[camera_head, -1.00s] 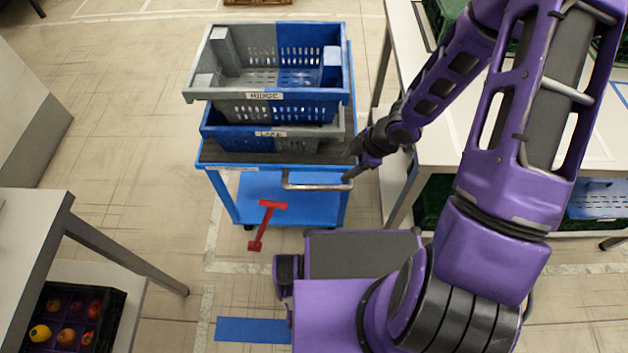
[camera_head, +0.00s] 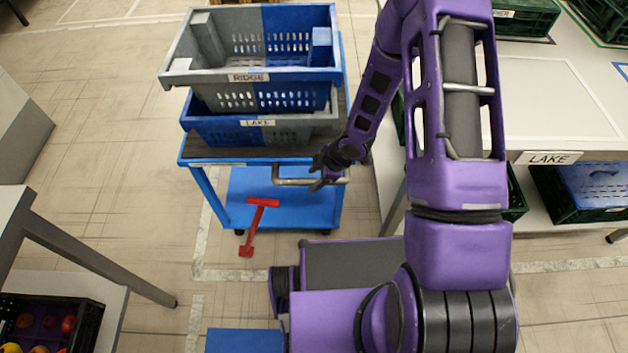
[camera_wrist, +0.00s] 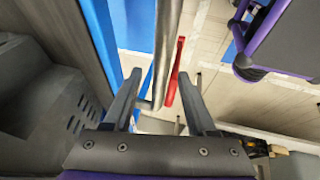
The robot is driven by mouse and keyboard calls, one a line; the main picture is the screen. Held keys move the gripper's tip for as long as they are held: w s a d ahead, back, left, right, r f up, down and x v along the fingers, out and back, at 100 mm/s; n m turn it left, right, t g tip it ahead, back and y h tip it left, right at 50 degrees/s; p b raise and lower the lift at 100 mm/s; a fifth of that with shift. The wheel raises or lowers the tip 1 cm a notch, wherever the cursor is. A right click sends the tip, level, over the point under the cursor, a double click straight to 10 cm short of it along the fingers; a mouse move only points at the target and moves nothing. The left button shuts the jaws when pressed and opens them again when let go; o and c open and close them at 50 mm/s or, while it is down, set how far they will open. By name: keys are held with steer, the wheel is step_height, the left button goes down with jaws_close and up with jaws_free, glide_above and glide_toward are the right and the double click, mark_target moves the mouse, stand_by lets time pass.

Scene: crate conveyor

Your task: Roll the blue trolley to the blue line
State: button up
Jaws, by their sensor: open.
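The blue trolley (camera_head: 208,190) stands in the middle of the head view, with a grey metal handle bar (camera_head: 296,181) on its near side. A grey-blue RIDGE crate (camera_head: 180,79) is stacked on a blue-grey LAKE crate (camera_head: 215,130) on top of it. My gripper (camera_head: 325,172) is at the right part of the handle. In the wrist view, my open gripper (camera_wrist: 160,98) has the handle bar (camera_wrist: 166,48) between its fingers, not clamped.
A red T-shaped piece (camera_head: 255,226) sits low at the trolley's near side. A white table (camera_head: 550,105) with green crates stands close on the right. A grey table (camera_head: 98,263) and a black fruit crate (camera_head: 82,309) are at left. Floor left of the trolley is clear.

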steer(key=shift+a+f, duration=0.15)
steer(key=shift+f, duration=0.1)
jaws_close()
stand_by(1.4)
